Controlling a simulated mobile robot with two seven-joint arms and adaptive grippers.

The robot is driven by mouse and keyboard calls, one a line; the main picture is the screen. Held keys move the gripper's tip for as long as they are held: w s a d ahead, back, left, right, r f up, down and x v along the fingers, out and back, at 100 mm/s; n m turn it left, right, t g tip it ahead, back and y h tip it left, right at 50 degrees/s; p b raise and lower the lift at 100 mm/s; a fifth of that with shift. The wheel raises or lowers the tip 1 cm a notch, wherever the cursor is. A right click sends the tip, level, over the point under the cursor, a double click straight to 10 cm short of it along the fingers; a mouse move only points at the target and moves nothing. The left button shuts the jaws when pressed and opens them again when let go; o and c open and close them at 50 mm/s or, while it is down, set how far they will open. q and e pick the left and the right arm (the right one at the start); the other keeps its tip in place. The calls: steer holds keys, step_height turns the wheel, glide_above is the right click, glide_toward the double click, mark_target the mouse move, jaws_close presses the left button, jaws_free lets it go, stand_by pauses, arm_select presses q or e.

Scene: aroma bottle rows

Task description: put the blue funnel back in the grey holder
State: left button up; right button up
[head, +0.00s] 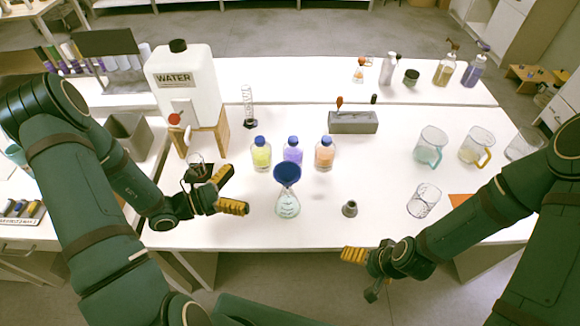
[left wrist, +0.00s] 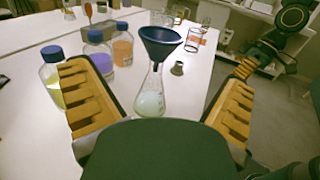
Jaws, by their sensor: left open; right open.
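The blue funnel (head: 287,174) sits upright in the neck of a glass flask (head: 287,205) holding pale green liquid. The funnel (left wrist: 159,42) and flask (left wrist: 150,97) also show in the left wrist view, between and beyond the fingers. My left gripper (head: 231,192) is open and empty, left of the flask. My right gripper (head: 361,273) is open and empty near the table's front edge.
Yellow (head: 261,154), purple (head: 292,152) and orange (head: 324,154) bottles stand in a row behind the funnel. A grey block (head: 353,122) is further back. Glass beakers (head: 430,148) stand at the right. A water tank (head: 184,85) on a wooden stand is at the left.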

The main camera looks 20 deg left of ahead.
mark_target(277, 177)
arm_select(q)
steer(key=shift+f+x, duration=0.2)
steer(key=shift+x, duration=3.05)
steer(key=shift+f+x, duration=0.2)
steer(key=shift+x, duration=3.05)
steer(key=shift+s, duration=0.1)
steer(key=shift+c, duration=0.3)
steer(key=c, duration=0.9)
steer(key=shift+o, duration=0.2)
